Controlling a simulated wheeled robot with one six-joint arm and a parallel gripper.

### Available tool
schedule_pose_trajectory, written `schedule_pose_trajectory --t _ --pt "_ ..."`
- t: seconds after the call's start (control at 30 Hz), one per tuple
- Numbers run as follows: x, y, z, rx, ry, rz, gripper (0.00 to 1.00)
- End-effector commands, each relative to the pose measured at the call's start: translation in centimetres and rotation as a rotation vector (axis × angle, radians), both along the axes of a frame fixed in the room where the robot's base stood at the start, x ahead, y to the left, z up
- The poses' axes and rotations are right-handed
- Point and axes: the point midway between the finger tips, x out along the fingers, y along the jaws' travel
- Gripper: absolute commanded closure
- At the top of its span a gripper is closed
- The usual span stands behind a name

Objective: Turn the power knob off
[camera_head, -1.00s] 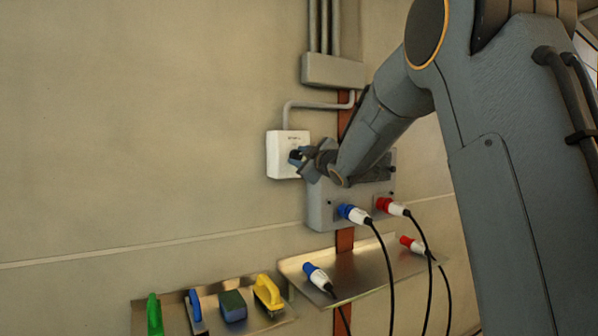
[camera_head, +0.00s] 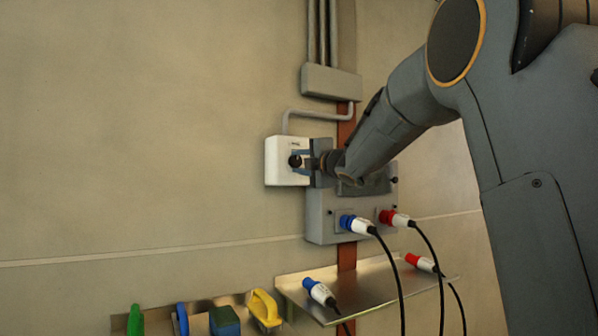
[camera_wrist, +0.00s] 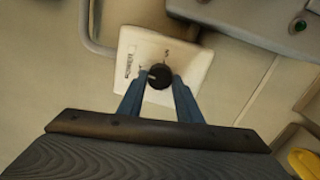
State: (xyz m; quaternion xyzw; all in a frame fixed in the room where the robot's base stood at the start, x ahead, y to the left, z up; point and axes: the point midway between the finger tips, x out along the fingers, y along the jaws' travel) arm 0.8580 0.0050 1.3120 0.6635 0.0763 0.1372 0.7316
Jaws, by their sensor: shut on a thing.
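The power knob (camera_head: 295,161) is a round black knob on a white switch box (camera_head: 275,160) fixed to the wall. In the wrist view the knob (camera_wrist: 159,76) sits between the two blue fingers of my gripper (camera_wrist: 158,82), with a pale mark on its face. The white box (camera_wrist: 195,62) shows around it, with small print beside the knob too small to read. My gripper (camera_head: 300,160) is shut on the knob, reaching it from the right in the head view. My fingers cover part of the knob and box.
A grey socket panel (camera_head: 325,220) with a blue plug (camera_head: 355,224) and a red plug (camera_head: 396,218) is close below right. A metal shelf (camera_head: 350,285) holds loose plugs. Coloured hand tools (camera_head: 264,308) sit lower left. The wall on the left is clear.

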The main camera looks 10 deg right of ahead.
Motion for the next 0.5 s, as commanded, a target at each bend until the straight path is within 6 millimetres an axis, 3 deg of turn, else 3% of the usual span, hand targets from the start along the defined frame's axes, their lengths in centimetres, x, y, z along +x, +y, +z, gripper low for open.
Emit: schedule_pose_trajectory --t 0.5 --pt "0.02 -0.01 -0.09 -0.100 -0.032 0.001 0.91"
